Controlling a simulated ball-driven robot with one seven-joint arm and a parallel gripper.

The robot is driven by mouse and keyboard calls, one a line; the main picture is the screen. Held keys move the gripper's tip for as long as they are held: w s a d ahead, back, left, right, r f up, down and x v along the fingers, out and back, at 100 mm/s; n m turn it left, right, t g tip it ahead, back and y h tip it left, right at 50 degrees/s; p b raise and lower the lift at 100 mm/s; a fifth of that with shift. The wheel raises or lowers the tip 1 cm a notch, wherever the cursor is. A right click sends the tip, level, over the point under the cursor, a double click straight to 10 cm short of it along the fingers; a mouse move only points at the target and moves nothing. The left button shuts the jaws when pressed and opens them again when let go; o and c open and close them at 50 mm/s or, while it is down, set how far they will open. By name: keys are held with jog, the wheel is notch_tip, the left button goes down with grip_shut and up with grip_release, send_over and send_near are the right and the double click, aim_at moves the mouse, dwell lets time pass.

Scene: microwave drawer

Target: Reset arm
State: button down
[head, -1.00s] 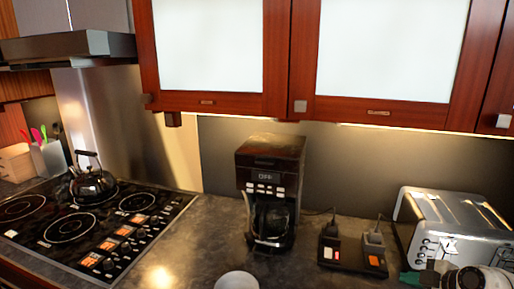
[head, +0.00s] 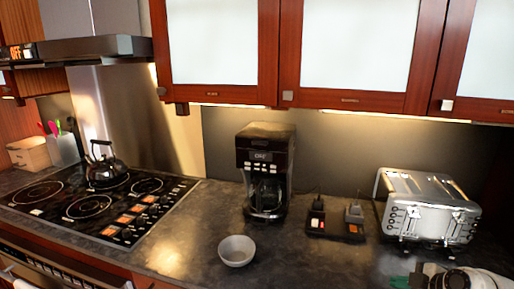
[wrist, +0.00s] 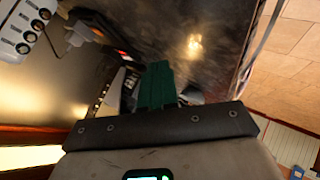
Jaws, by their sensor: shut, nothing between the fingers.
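My gripper, with green fingers (wrist: 157,86), is shut and empty in the wrist view. It is held over the dark countertop (wrist: 160,30), touching nothing that I can see. In the head view only a part of my arm and a bit of green show at the bottom right corner, in front of the toaster (head: 430,212). The fingertips cannot be made out clearly there.
A grey bowl (head: 237,250) stands on the counter in front of the coffee maker (head: 265,172). A small dark tray (head: 335,228) with devices lies left of the toaster. A kettle (head: 104,168) stands on the stove (head: 95,208). Cabinets (head: 280,55) hang above.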

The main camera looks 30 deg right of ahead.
jog(key=shift+m+g+y, duration=0.7)
jog(key=shift+m+y, duration=0.1)
jog(key=a+f, duration=0.1)
jog(key=a, duration=0.1)
jog(key=w+a+f, duration=0.1)
jog(key=a+f, duration=0.1)
jog(key=a, duration=0.1)
jog(key=a+f, duration=0.1)
jog(key=a, duration=0.2)
jog(key=shift+w+a+f, duration=0.15)
jog(key=shift+w+f, duration=0.1)
jog(key=shift+f, duration=0.15)
jog(key=s+a+f+m+g+y+b, duration=0.1)
jog(key=a+f+m+g, duration=0.1)
jog(key=a+f, duration=0.5)
jog(key=s+a+f+m+g, duration=0.2)
jog(key=s+a, duration=0.4)
jog(key=a, duration=0.1)
jog(key=s+a+f+m+g+h+b, duration=0.1)
jog(key=s+a+f+m+g, duration=0.1)
jog(key=s+a, duration=0.4)
jog(key=shift+a+f+m+g, duration=0.25)
jog(key=shift+a+m+g, duration=0.05)
jog(key=shift+a+g, duration=0.3)
